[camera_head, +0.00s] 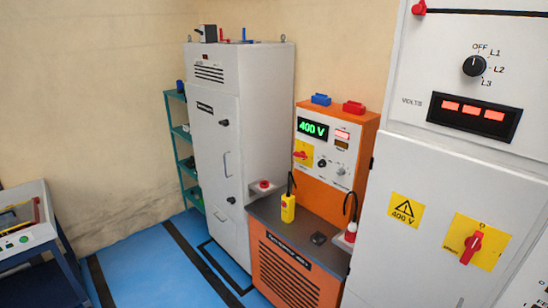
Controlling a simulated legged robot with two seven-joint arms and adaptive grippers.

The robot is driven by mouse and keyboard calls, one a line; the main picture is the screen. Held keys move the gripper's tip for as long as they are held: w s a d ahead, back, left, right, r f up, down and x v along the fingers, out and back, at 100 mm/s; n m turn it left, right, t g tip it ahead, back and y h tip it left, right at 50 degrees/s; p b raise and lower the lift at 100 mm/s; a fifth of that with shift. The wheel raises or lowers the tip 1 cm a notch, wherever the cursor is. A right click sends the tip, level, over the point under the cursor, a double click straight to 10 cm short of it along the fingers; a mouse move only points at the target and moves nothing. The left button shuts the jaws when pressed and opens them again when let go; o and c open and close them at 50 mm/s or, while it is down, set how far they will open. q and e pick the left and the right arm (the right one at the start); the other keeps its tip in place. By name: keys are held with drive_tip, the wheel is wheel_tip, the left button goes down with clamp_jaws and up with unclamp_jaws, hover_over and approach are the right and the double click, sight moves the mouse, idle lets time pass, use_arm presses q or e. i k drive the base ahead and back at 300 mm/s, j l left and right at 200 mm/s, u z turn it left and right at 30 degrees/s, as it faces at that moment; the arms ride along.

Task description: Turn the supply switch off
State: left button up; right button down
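A red rotary handle (472,247) sits on a yellow plate (490,256) low on the white cabinet (395,258) at the right. The handle is tilted, its upper end leaning right; the plate's lettering is too small to read surely. A second, smaller red rotary switch (300,154) on a yellow plate is on the orange machine's panel. I cannot tell from the lettering which is the supply switch. The orange machine's green display (312,129) reads 400 V. Neither of my grippers is in view.
The white cabinet also carries a black selector knob (474,66), a lit red display (474,115) and a 400 V warning sign (405,209). A yellow pendant (288,208) stands on the orange machine's grey top. Blue floor (150,262) is open at the left.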

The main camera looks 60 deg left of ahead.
sight(303, 155)
drive_tip(key=u, duration=1.65)
drive_tip(key=i, duration=0.25)
